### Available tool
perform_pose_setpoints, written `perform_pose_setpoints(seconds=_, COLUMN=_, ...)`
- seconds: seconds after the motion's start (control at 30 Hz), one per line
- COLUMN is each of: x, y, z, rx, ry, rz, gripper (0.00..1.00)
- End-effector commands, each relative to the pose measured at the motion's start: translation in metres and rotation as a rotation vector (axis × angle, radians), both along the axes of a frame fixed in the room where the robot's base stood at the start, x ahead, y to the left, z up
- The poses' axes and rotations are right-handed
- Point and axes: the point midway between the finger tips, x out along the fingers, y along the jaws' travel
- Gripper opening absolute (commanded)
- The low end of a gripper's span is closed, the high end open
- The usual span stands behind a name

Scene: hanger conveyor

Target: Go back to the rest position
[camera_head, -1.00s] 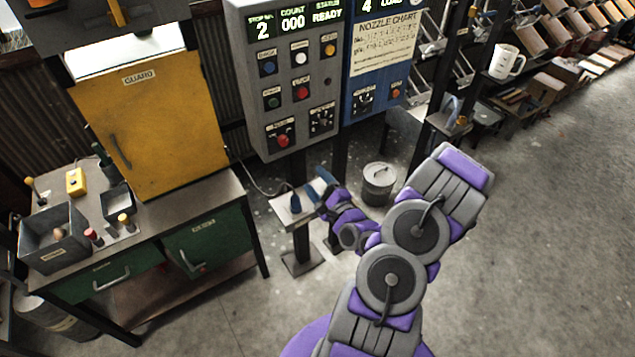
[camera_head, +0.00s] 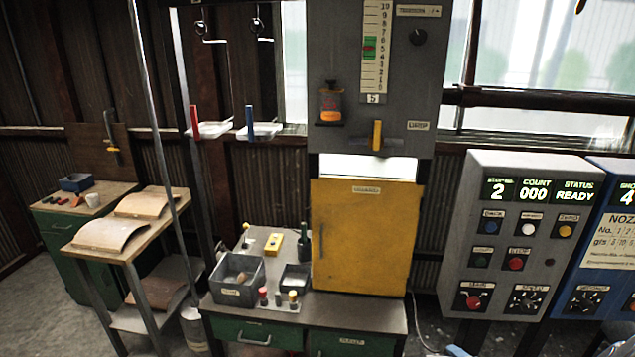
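Only a small blue sliver, which looks like a fingertip of my gripper (camera_head: 457,350), shows at the bottom edge, below and left of the grey control panel (camera_head: 522,235). The rest of my gripper and arm is out of the frame. I cannot see whether the fingers are open or hold anything. The panel reads stop 2, count 000, status READY.
A yellow guard (camera_head: 366,245) stands on a green workbench (camera_head: 375,318) with a grey bin (camera_head: 237,281). A blue panel (camera_head: 590,275) is at right. White hanging trays (camera_head: 258,130) are upper left. A wooden stand (camera_head: 150,232) is at left.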

Motion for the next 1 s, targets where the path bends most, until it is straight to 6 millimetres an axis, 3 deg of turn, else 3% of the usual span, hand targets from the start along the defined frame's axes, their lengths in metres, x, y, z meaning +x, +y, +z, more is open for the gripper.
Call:
perform_pose_setpoints(seconds=0.2, x=-0.007, y=0.027, z=0.015, rx=-0.291, ry=0.267, rz=0.203, gripper=0.62)
perform_pose_setpoints(seconds=0.47, x=-0.043, y=0.062, z=0.05, rx=-0.548, ry=0.552, rz=0.433, gripper=0.62)
perform_pose_setpoints(seconds=0.77, x=-0.114, y=0.122, z=0.105, rx=-0.706, ry=0.807, rz=0.722, gripper=0.62)
perform_pose_setpoints(seconds=1.0, x=-0.191, y=0.184, z=0.148, rx=-0.736, ry=0.928, rz=1.008, gripper=0.62)
